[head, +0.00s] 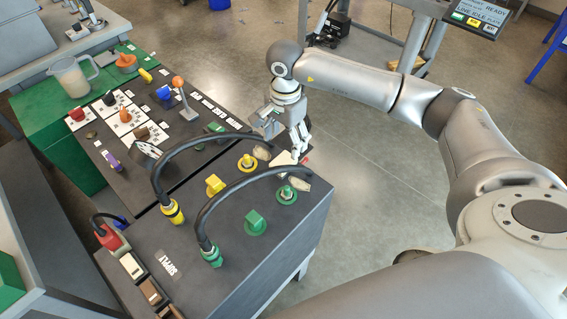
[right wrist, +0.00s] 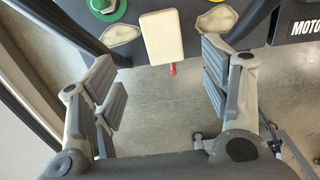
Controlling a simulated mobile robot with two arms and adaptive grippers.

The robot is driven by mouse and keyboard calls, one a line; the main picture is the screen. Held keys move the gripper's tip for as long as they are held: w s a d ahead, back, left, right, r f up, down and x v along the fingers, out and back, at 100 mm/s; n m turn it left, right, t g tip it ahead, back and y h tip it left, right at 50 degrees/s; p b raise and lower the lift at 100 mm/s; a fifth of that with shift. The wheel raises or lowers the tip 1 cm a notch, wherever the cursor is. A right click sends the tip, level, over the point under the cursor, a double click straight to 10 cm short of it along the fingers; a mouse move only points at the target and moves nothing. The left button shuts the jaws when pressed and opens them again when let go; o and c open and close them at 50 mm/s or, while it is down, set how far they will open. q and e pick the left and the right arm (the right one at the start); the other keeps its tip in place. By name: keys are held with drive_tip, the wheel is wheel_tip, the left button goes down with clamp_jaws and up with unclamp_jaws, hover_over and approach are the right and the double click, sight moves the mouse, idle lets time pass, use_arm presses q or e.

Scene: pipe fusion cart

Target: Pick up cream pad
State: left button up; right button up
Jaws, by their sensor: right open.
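The cream pad (right wrist: 162,37) is a pale, rounded rectangular block at the edge of the dark cart top. A small red pin sticks out below it. In the head view the pad (head: 283,158) shows partly, with my right gripper in front of it. My right gripper (head: 299,150) is open and points down at the cart's far right edge. In the right wrist view its two fingers (right wrist: 160,58) stand apart on either side of the pad's near end, with visible gaps. My left gripper is not in view.
Two black hoses (head: 204,138) arch over the cart top (head: 225,275). Beige oval pieces (right wrist: 122,35) lie on both sides of the pad. A yellow knob (head: 247,162) and green knob (head: 286,193) stand close by. Open floor (head: 365,215) lies right of the cart.

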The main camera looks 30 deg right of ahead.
hover_over(283, 161)
drive_tip(key=f, duration=0.4)
drive_tip(key=shift+s+d+f+p, duration=0.15)
drive_tip(key=shift+s+f+p, duration=0.05)
drive_tip(key=shift+p, duration=0.2)
drive_tip(key=shift+f, duration=0.3)
drive_tip(key=shift+w+f+p, duration=0.2)
drive_tip(key=shift+f+p, duration=0.75)
drive_tip(key=shift+f, duration=1.4)
drive_tip(key=c, duration=1.1)
drive_tip(key=shift+r, duration=0.1)
